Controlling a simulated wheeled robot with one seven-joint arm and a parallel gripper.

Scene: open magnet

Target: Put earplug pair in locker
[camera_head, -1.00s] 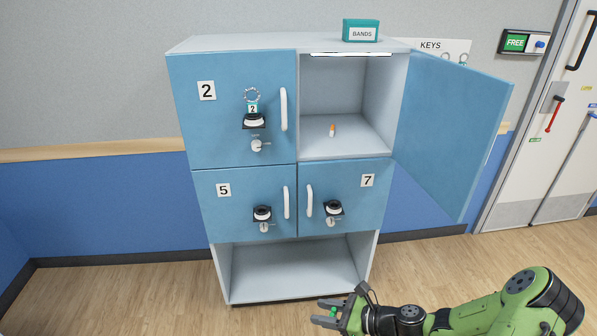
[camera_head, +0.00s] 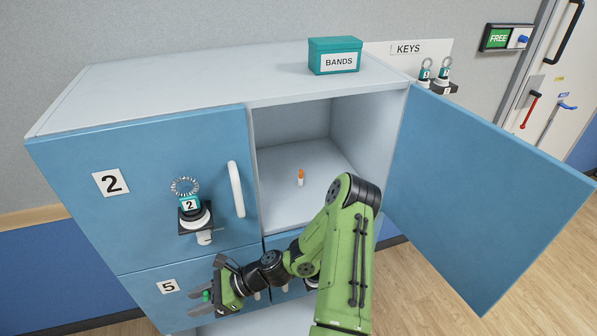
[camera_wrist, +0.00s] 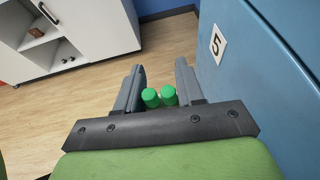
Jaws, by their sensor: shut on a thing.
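My gripper (camera_head: 202,302) is in front of the locker door marked 5, at the lower left of the head view. It is shut on the green earplug pair (camera_wrist: 160,97), which shows as two green plugs between the fingers in the wrist view. The locker (camera_head: 180,95) is blue and grey. Its upper right compartment (camera_head: 280,205) stands open, its door (camera_head: 490,190) swung out to the right. A small orange and white item (camera_head: 300,178) stands on that compartment's floor. My arm crosses in front of the compartment's lower right part and hides door 7.
Door 2 (camera_head: 140,190) is closed, with a white handle (camera_head: 236,189) and a key on its lock. A teal BANDS box (camera_head: 335,56) sits on top of the locker. A KEYS board (camera_head: 408,50) hangs behind. A white cabinet (camera_wrist: 95,25) shows in the wrist view.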

